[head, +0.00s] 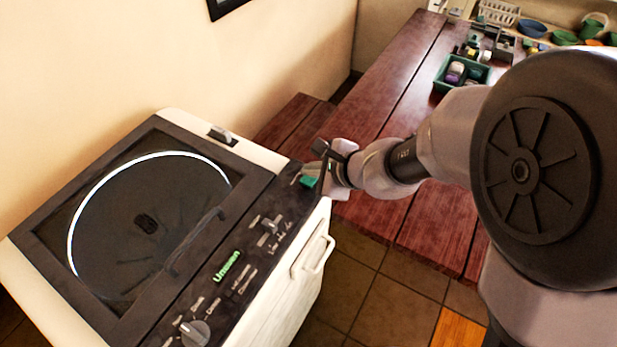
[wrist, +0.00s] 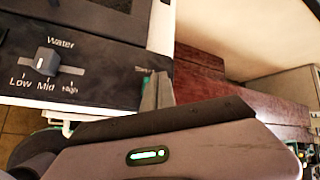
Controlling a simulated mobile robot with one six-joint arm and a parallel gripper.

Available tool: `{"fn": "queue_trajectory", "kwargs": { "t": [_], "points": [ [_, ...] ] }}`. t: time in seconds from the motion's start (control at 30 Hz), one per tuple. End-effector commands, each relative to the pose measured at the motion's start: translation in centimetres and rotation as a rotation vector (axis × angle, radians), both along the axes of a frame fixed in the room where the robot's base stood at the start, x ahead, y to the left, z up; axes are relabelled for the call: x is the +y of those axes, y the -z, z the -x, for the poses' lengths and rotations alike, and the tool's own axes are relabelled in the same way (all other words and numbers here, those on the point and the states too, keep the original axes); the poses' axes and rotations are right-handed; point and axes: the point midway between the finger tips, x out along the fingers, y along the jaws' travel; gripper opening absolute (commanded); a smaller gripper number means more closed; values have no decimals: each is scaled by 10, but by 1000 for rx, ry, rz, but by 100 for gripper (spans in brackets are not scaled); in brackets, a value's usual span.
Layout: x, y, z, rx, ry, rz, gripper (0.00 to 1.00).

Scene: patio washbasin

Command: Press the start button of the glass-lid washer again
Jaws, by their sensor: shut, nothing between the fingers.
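The glass-lid washer (head: 174,124) stands at the left in the head view, its round dark glass lid (head: 146,222) closed. Its dark control panel (head: 252,243) runs along the right side and also fills the upper left of the wrist view (wrist: 107,62). A green start button (head: 308,182) sits at the panel's far end. My gripper (head: 317,171) is shut and empty right at the button. In the wrist view, the fingertips (wrist: 157,88) largely cover the button, leaving a little green visible by a small label. Whether they touch or press it cannot be told.
The panel also carries a Water slider (wrist: 46,61), a green lit display (head: 227,266) and a round knob (head: 195,333). A white handle (head: 314,257) sticks out from the washer's side. A red-brown wooden table (head: 400,118) with a green bin (head: 441,84) stands beyond.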

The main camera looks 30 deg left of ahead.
Motion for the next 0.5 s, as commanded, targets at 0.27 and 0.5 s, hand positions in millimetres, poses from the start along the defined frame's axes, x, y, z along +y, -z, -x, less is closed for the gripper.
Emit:
{"fn": "queue_trajectory", "kwargs": {
  "t": [0.27,0.5],
  "points": [
    [0,2,0,0,0,0,0],
    [0,10,0,0,0,0,0]
  ]
}}
